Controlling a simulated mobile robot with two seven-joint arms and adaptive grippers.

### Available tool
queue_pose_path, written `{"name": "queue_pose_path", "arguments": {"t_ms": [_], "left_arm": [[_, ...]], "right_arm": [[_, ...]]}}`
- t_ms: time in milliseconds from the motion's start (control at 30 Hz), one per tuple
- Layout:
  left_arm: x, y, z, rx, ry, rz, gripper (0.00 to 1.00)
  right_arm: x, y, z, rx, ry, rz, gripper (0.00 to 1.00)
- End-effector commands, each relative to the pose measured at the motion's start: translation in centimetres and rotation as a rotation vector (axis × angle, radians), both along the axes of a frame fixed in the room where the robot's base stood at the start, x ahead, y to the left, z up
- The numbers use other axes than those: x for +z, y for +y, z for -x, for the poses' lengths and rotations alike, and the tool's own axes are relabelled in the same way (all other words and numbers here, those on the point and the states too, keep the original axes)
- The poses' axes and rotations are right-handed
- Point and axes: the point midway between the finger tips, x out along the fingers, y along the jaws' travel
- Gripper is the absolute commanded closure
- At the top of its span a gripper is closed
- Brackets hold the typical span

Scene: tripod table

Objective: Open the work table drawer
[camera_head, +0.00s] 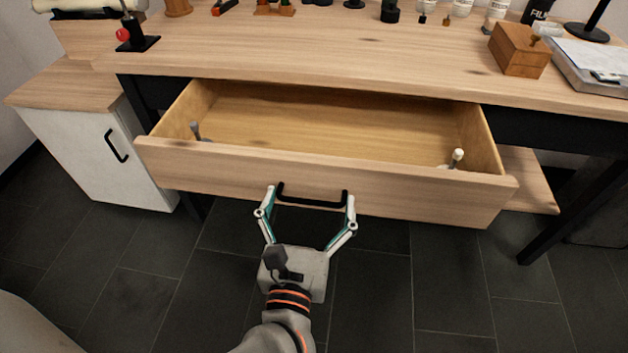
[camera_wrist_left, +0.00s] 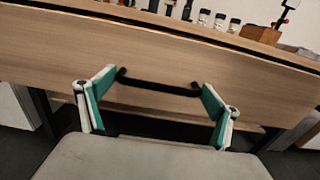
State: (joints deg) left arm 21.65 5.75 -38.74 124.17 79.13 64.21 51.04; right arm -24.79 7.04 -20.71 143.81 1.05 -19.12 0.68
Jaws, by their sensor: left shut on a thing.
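The work table (camera_head: 330,55) has a wide wooden drawer (camera_head: 420,196) that stands pulled well out, its inside showing from above. Its black bar handle (camera_head: 312,203) is on the middle of the front panel; the handle also shows in the left wrist view (camera_wrist_left: 160,87). My left gripper (camera_head: 311,193) is at the drawer front, its two fingers spread wide and shut on the handle, one at each end of the bar. The fingers show on both sides of the handle in the left wrist view. My right gripper is not in view.
Two small pale-topped items (camera_head: 195,130) (camera_head: 456,158) stand inside the drawer near its front corners. A white cabinet (camera_head: 85,150) with a black handle stands at the left. A wooden box (camera_head: 520,50) and several small items sit on the tabletop. The dark tiled floor before the drawer is clear.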

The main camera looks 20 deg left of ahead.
Motion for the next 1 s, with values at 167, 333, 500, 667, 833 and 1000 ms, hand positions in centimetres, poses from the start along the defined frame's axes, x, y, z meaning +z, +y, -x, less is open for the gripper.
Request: {"name": "queue_pose_path", "arguments": {"t_ms": [167, 333, 500, 667, 833, 1000], "left_arm": [[-0.1, -0.1, 1.1, 0.005, 0.001, -0.003, 0.48], [-0.1, -0.2, 1.3, 0.005, 0.001, -0.003, 0.48], [-0.1, -0.2, 1.3, 0.005, 0.001, -0.003, 0.48], [-0.1, -0.2, 1.3, 0.005, 0.001, -0.003, 0.04], [0.0, -0.3, 1.3, 0.003, 0.001, -0.002, 0.04], [-0.1, -0.5, 1.9, 0.001, 0.002, -0.001, 0.04]], "right_arm": [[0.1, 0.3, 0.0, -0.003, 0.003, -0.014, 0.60], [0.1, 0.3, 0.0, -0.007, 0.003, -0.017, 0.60], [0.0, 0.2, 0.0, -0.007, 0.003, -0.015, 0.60], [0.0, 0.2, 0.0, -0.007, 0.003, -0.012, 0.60], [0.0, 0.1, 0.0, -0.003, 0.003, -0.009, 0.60], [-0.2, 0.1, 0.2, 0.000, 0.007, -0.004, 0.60]]}}
